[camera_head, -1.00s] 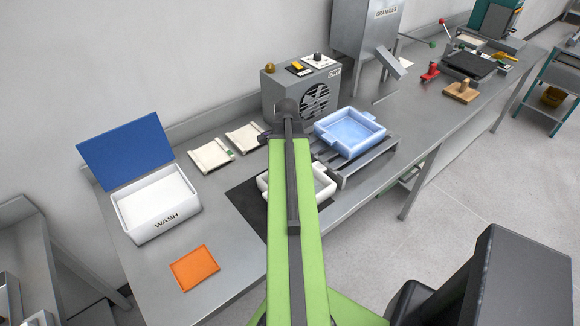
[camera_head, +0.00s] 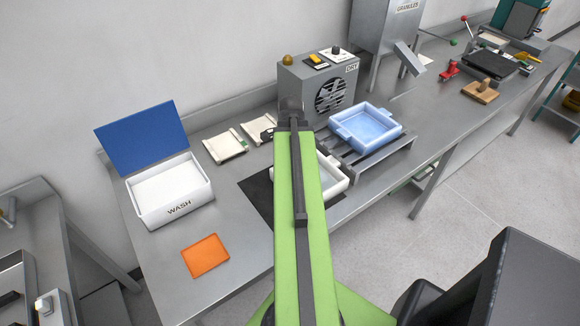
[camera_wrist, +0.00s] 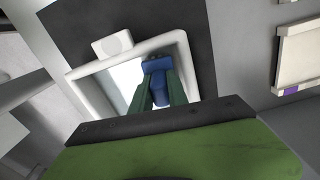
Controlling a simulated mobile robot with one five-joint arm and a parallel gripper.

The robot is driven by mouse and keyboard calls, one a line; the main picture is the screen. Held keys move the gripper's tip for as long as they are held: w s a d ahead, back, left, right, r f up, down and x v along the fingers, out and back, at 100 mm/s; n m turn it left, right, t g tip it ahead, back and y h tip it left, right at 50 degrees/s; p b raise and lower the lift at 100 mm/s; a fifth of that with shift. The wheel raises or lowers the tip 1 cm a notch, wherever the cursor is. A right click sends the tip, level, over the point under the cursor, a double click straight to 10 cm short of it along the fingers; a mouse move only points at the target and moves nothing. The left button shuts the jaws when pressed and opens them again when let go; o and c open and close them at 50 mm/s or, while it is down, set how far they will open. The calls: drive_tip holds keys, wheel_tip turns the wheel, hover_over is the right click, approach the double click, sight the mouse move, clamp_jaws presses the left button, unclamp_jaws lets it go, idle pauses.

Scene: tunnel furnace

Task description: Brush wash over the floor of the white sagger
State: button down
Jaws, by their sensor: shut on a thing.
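The white sagger (camera_head: 338,178) sits on a dark mat on the bench. My arm hides its left part in the head view. In the wrist view, the sagger's rim (camera_wrist: 88,100) and pale inside show around my gripper (camera_wrist: 160,80). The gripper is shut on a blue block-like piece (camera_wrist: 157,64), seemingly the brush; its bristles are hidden. This piece overlaps the sagger's inside in the picture, and I cannot tell whether it touches the floor. The white box marked WASH (camera_head: 178,210) stands at the left with its blue lid (camera_head: 143,137) raised.
A blue sagger (camera_head: 366,138) rests on a slatted rack (camera_head: 385,156) just right of the white one. The DRY fan unit (camera_head: 290,78) stands behind. Bench between orange mat and dark mat is clear.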

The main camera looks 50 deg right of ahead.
drive_tip(key=shift+s+d, duration=0.2)
drive_tip(key=shift+d, duration=0.35)
drive_tip(key=shift+s+d, duration=0.15)
drive_tip(key=shift+d, duration=0.35)
drive_tip(key=shift+w+a, duration=0.2)
drive_tip(key=shift+a, duration=0.5)
drive_tip(key=shift+w+a, duration=0.2)
drive_tip(key=shift+a, duration=0.45)
drive_tip(key=shift+s+d, duration=0.15)
drive_tip(key=shift+d, duration=0.7)
drive_tip(key=shift+s+d, duration=0.35)
drive_tip(key=shift+d, duration=0.5)
drive_tip(key=shift+s+d, duration=0.3)
drive_tip(key=shift+d, duration=0.55)
drive_tip(key=shift+w+a, duration=0.2)
drive_tip(key=shift+a, duration=0.45)
drive_tip(key=shift+w+a, duration=0.2)
drive_tip(key=shift+a, duration=0.45)
drive_tip(key=shift+s+d, duration=1.2)
drive_tip(key=shift+d, duration=0.05)
drive_tip(key=shift+s+d, duration=0.1)
drive_tip(key=shift+s+d, duration=1.15)
drive_tip(key=shift+d, duration=0.1)
